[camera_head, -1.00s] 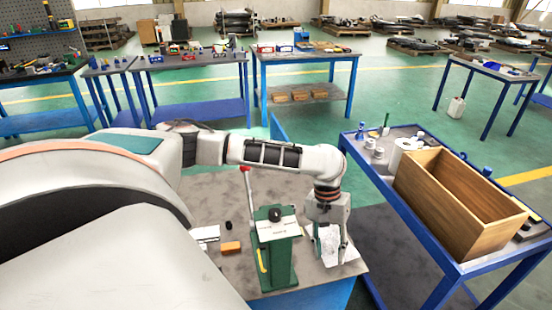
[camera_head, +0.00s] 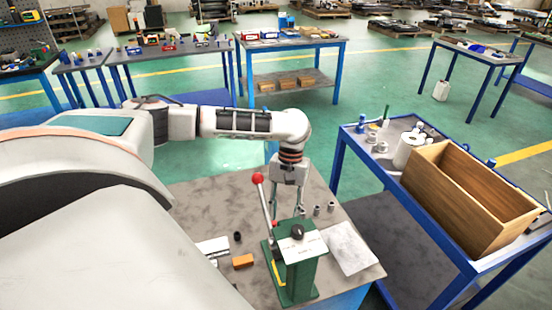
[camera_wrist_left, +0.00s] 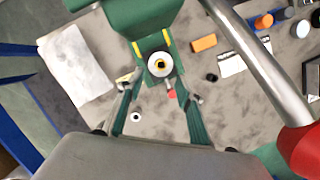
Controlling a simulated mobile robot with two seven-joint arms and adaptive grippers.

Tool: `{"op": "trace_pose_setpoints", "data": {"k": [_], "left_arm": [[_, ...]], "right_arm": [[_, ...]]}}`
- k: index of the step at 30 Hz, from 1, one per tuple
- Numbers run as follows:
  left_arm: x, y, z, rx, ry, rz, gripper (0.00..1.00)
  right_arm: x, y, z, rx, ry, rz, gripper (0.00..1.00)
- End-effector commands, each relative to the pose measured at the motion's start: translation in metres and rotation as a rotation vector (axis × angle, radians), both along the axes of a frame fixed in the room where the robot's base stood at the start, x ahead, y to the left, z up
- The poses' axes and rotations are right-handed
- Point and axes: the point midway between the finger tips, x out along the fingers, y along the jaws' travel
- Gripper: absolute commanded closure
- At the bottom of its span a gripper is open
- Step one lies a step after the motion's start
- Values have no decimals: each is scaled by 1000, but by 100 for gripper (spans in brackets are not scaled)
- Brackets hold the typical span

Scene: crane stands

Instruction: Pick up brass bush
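My left gripper (camera_head: 287,206) points down just behind the green press (camera_head: 298,268) in the head view. Its fingers look spread, and the press partly hides the tips. In the left wrist view the fingers (camera_wrist_left: 159,82) stand apart on either side of a pale round piece with a brass-coloured ring (camera_wrist_left: 160,65), which may be the brass bush. It lies between or just beyond the tips; I see no clear contact. A smaller pale ring with a dark hole (camera_wrist_left: 136,117) stands on the table. Small grey cylinders (camera_head: 317,210) stand right of the gripper in the head view. My right gripper is not in view.
The press lever with its red knob (camera_head: 258,178) rises close to the gripper. A white sheet (camera_head: 350,247), an orange block (camera_head: 243,261) and a small black piece (camera_head: 237,237) lie on the table. A blue cart with a wooden box (camera_head: 470,200) stands right.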

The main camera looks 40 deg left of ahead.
Motion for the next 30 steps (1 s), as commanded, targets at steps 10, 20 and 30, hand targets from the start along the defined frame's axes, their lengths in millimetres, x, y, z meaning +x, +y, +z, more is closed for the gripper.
{"op": "trace_pose_setpoints", "data": {"k": [10,20,30], "left_arm": [[-10,-4,-34,-1,3,0,64],[-20,-7,-71,-1,0,0,64],[-20,-8,-73,-2,0,1,87]], "right_arm": [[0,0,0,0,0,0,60],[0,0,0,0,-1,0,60],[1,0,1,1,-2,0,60]]}}
